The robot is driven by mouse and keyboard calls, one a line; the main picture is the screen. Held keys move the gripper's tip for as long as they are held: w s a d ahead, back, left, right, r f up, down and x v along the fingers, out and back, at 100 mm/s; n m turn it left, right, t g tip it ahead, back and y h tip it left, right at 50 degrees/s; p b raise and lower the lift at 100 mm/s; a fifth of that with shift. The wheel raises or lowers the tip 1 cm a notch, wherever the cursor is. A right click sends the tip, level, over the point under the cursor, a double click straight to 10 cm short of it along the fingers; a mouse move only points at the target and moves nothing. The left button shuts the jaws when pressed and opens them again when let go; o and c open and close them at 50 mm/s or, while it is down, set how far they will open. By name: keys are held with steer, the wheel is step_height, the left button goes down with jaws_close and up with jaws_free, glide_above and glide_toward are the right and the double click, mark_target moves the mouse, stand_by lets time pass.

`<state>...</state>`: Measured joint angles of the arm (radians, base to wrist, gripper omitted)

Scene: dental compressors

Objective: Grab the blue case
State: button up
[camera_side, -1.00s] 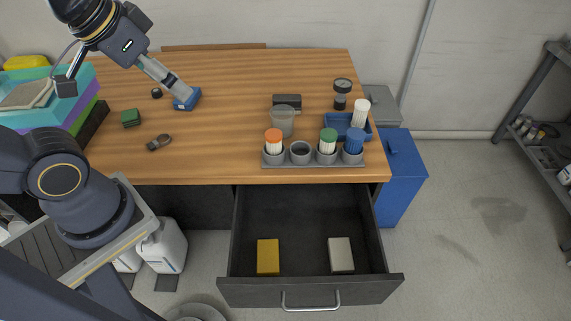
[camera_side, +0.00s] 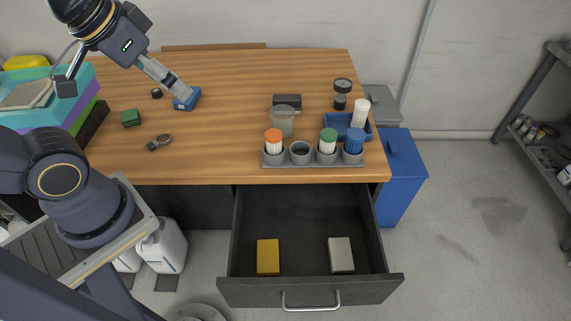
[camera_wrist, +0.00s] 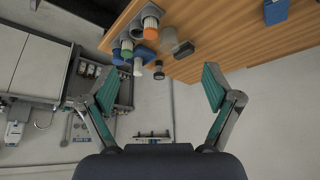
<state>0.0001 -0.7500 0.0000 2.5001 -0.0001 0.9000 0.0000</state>
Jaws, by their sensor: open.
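The blue case (camera_side: 194,98) is a small blue box on the left part of the wooden table. In the wrist view, what looks like the same case (camera_wrist: 276,10) is partly cut off at the top right edge. My gripper (camera_wrist: 153,82) is open, with its two fingers spread wide and nothing between them. In the side view, my gripper (camera_side: 178,88) overlaps the blue case and hides part of it. The wrist view shows the case outside the fingers, off to one side. I cannot tell the exact gap.
A green block (camera_side: 130,118), a dark round piece (camera_side: 156,93) and a grey ringed tool (camera_side: 159,142) lie nearby. A grey holder (camera_side: 313,163) with capped cups stands at the right front. An open drawer (camera_side: 310,291) juts out below. The table's middle is clear.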

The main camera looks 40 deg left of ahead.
steer(key=shift+o, duration=0.3)
steer(key=w+a+r+t+y, duration=0.1)
steer(key=w+a+r+t, duration=0.2)
steer(key=w, duration=0.7)
steer(key=w+a+f+n+g+y, duration=0.1)
steer(key=w+a+n+g, duration=0.1)
steer(key=w+a, duration=0.6)
steer(key=s+a+f+n+g, duration=0.2)
steer(key=s+a+f+n, duration=0.1)
steer(key=a+f, duration=0.6)
steer(key=s+a+f+n+g, duration=0.1)
steer(key=s+a+f+n, duration=0.1)
steer(key=a+f, duration=0.75)
steer(key=shift+y, duration=0.3)
steer(key=w+a+f, duration=0.1)
steer(key=f, duration=0.1)
steer(key=w+a+f, duration=0.1)
steer(key=a+f, duration=0.2)
steer(key=f, duration=0.1)
steer(key=shift+w+a+f, duration=0.3)
steer(key=shift+w+f, duration=0.05)
steer(key=shift+w, duration=0.05)
steer(key=shift+a+x, duration=0.2)
steer(key=shift+x, duration=1.4)
steer(key=shift+a+x, duration=0.15)
steer(key=shift+x, duration=1.4)
